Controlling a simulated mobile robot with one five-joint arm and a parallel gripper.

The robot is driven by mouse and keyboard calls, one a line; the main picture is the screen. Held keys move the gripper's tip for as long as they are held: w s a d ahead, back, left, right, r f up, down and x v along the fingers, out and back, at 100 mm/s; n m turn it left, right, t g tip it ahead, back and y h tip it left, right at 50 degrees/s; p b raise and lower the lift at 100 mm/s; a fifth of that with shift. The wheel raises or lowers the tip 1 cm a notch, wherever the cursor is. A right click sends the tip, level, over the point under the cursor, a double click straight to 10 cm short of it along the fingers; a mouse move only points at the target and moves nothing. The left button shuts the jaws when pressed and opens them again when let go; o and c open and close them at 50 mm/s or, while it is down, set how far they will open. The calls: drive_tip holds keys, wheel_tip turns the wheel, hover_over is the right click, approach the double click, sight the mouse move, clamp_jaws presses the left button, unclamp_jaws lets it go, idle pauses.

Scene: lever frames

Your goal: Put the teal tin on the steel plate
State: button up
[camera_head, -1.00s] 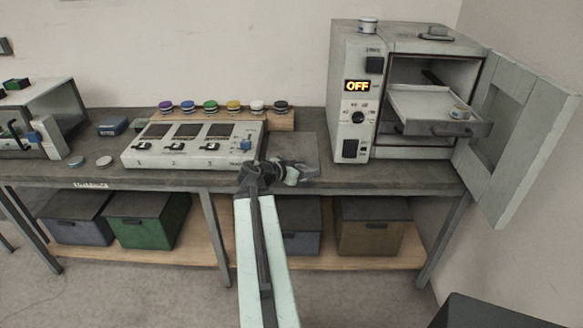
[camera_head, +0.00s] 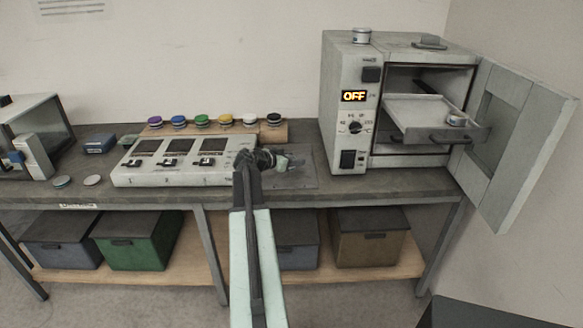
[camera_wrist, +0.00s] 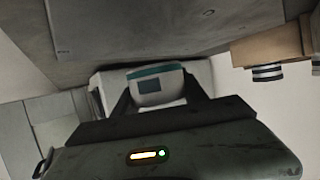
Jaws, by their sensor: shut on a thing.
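My gripper (camera_head: 276,161) is shut on the teal tin (camera_head: 283,163), a small pale tin with a teal band. The wrist view, which looks upside down, shows the tin (camera_wrist: 150,86) between the two dark fingers (camera_wrist: 157,95). The steel plate (camera_head: 301,181) is a flat grey square on the bench, right of the three-switch panel. In the head view the tin appears over the plate. I cannot tell whether it touches the plate. The plate's left part is hidden behind my arm.
The switch panel (camera_head: 183,176) is close on the left. Behind it, several coloured-lid tins line a wooden rack (camera_head: 216,132).

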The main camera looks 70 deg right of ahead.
sight(294, 172)
drive_tip(key=f+b, duration=0.2)
drive_tip(key=f, duration=0.2)
drive_tip(key=shift+s+b, duration=0.25)
drive_tip(key=shift+b, duration=0.15)
drive_tip(key=shift+w+r, duration=0.2)
drive_tip(key=shift+f, duration=0.15)
drive_tip(key=o, duration=1.4)
